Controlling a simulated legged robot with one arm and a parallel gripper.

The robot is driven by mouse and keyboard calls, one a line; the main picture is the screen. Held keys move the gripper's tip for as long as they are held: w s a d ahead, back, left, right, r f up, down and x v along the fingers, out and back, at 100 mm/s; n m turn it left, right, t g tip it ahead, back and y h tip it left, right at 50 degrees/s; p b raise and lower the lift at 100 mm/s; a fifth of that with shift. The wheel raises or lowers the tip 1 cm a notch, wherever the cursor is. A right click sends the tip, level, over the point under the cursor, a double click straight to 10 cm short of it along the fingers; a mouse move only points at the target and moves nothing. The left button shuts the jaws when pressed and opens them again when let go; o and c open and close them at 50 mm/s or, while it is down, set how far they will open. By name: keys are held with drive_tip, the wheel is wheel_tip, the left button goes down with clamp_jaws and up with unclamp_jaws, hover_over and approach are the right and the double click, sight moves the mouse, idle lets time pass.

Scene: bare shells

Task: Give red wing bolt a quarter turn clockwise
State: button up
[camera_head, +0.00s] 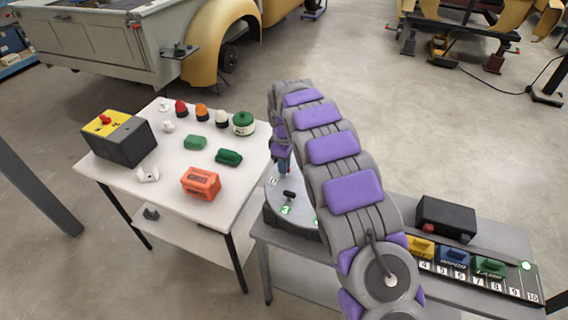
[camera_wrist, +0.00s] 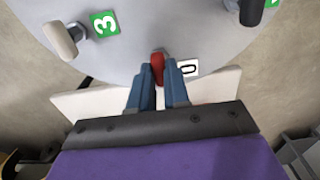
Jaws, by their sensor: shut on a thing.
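The red wing bolt (camera_wrist: 157,61) stands near the edge of a grey round plate (camera_wrist: 170,25) in the wrist view, beside a white label marked 0 (camera_wrist: 188,67). My gripper (camera_wrist: 158,75) has its two blue fingers on either side of the bolt's wing and is shut on it. In the head view my gripper (camera_head: 284,167) is at the far side of the round plate (camera_head: 273,216), partly behind my arm. I cannot make out the bolt's wing clearly there.
A pale wing bolt (camera_wrist: 61,40) beside a green 3 label (camera_wrist: 105,23) and a black wing bolt (camera_wrist: 251,10) stand on the plate. A white table (camera_head: 160,205) with coloured parts is at left. A black box (camera_head: 445,218) and numbered strip (camera_head: 515,283) are at right.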

clamp_jaws()
drive_tip(key=shift+r+m+p, duration=0.15)
drive_tip(key=shift+m+p, duration=0.25)
drive_tip(key=shift+p, duration=0.05)
drive_tip(key=m+p, duration=0.2)
drive_tip(key=shift+r+m+p, duration=0.1)
drive_tip(key=shift+m+p, duration=0.3)
drive_tip(key=m+p, duration=0.3)
drive_tip(key=m, duration=0.2)
drive_tip(key=shift+w, duration=0.1)
drive_tip(key=m+p, duration=0.2)
drive_tip(key=m, duration=0.5)
drive_tip(key=m+p, duration=0.1)
drive_tip(key=m, duration=0.1)
drive_tip(key=shift+f+m, duration=0.2)
drive_tip(key=shift+m, duration=0.2)
